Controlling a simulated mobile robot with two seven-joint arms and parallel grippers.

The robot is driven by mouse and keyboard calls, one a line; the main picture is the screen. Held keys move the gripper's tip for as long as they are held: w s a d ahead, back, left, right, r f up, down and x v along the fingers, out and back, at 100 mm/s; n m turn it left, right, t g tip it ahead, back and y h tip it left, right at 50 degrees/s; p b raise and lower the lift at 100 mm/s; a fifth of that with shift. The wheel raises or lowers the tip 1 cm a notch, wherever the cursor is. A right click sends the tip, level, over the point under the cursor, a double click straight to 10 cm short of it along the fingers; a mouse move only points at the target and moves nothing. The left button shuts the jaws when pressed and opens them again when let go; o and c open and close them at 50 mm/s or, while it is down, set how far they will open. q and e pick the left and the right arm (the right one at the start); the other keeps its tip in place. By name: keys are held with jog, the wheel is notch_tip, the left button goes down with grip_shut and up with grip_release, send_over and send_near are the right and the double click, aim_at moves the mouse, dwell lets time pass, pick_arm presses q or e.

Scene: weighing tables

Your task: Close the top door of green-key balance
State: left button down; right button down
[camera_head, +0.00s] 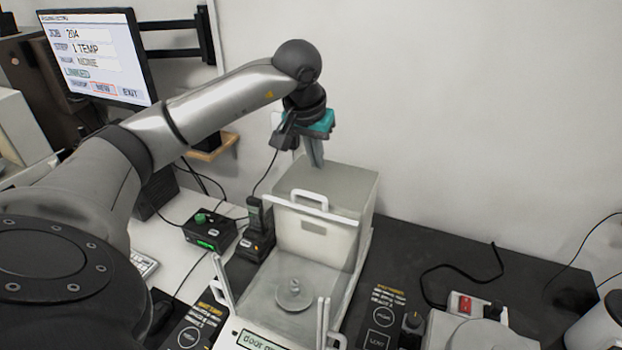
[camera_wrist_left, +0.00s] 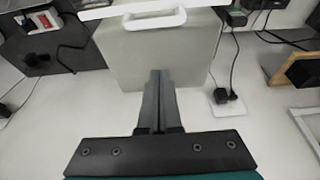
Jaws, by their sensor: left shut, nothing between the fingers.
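The balance (camera_head: 345,262) stands in the lower middle of the head view, with a round weighing pan (camera_head: 294,296) inside. Its front display (camera_head: 258,342) shows green text beginning "door op". A white handle (camera_head: 297,198) sits at the front edge of the top, by the pale rear housing (camera_head: 345,185); the space above the pan looks uncovered. The handle also shows in the left wrist view (camera_wrist_left: 155,19). My left gripper (camera_head: 317,164) is shut and empty, pointing down over the back of the housing, behind the handle. Whether its fingertips touch anything is unclear. My right gripper is out of view.
A black box with a green key (camera_head: 200,217) and a dark handheld device (camera_head: 257,235) stand left of the balance. More white side handles (camera_head: 222,279) rise near its front. Another device with a red switch (camera_head: 464,305) is at right. The wall is close behind.

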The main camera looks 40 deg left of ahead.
aim_at(311, 203)
pick_arm(q)
jog(key=x, duration=0.3)
jog(key=shift+f, duration=0.4)
jog(key=shift+s+d+p, duration=0.25)
jog(key=shift+s+p, duration=0.05)
jog(key=shift+s, duration=0.65)
jog(key=shift+s+d+f, duration=0.1)
jog(key=shift+s+d, duration=0.05)
jog(key=shift+s, duration=0.25)
jog(key=shift+s+d+f, duration=0.1)
jog(key=shift+s+d, duration=0.05)
jog(key=shift+s, duration=0.3)
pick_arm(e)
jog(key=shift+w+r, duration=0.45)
